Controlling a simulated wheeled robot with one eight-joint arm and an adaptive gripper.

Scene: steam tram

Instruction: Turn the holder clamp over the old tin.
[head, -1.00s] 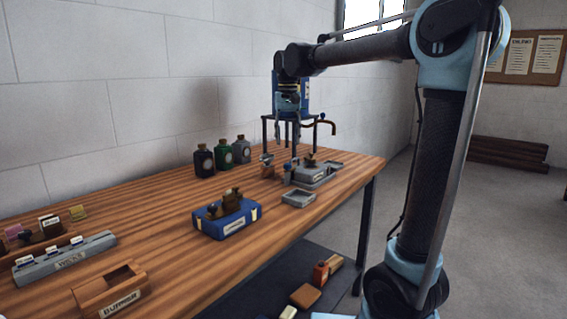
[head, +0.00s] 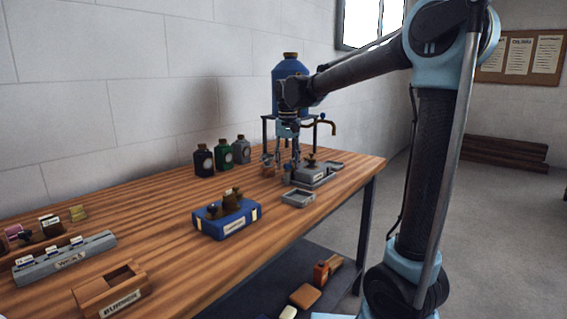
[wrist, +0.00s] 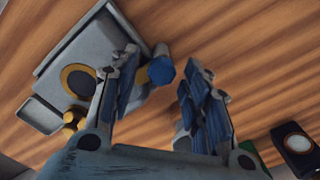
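A grey holder (head: 318,176) stands near the far right end of the bench, with a dark round part on top. In the wrist view the holder (wrist: 105,45) lies at upper left, with a round dark tin in a gold ring (wrist: 79,80) in it. A blue-ended knob (wrist: 161,70), which looks like the clamp's handle, shows at the holder's right edge. My gripper (wrist: 168,77) is open, with its fingers either side of that knob, the left finger nearer. I cannot tell whether they touch. In the head view my gripper (head: 284,152) is just left of the holder.
A blue tank (head: 290,72) on a stand with a brass tap rises behind my gripper. Dark, green and grey bottles (head: 223,155) stand left. A small grey tray (head: 299,198) and a blue box (head: 226,220) with brown parts lie nearer. The bench between has free room.

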